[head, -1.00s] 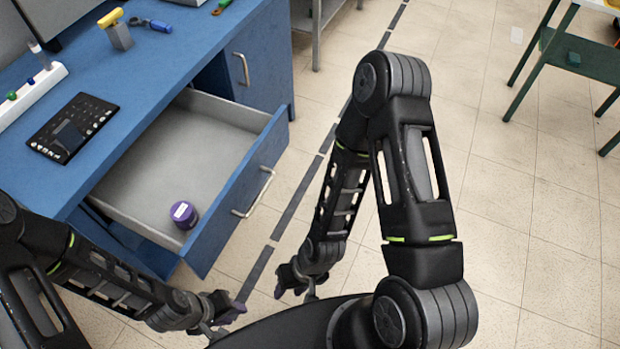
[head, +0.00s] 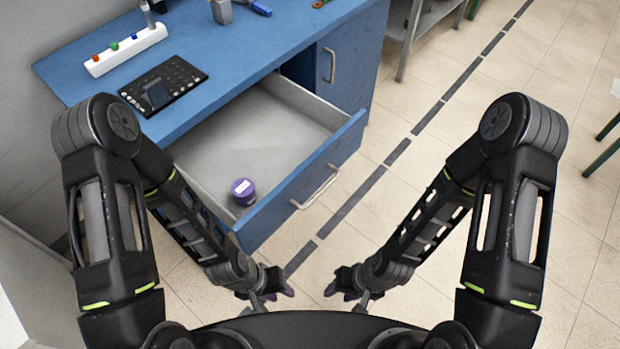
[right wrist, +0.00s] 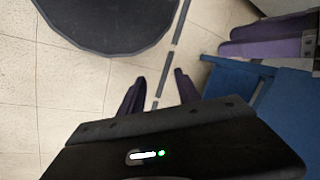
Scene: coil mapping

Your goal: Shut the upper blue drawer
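The upper blue drawer (head: 340,150) is pulled well out of the blue desk. Its front carries a silver handle (head: 315,187), and a purple jar with a pale label (head: 243,197) stands inside near the front left corner. My left gripper (head: 272,286) is in front of the drawer's near corner, apart from the handle, and its fingers look spread and empty. My right gripper (head: 346,287) hangs over the floor to the right of it. Its fingers are apart and empty in the right wrist view (right wrist: 160,92).
The blue desk (head: 215,75) holds a black keypad panel (head: 165,86) and a white strip with coloured knobs (head: 125,50). A cupboard door (head: 350,65) is shut right of the drawer. Tiled floor with a dark dashed line (head: 397,151) lies open to the right.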

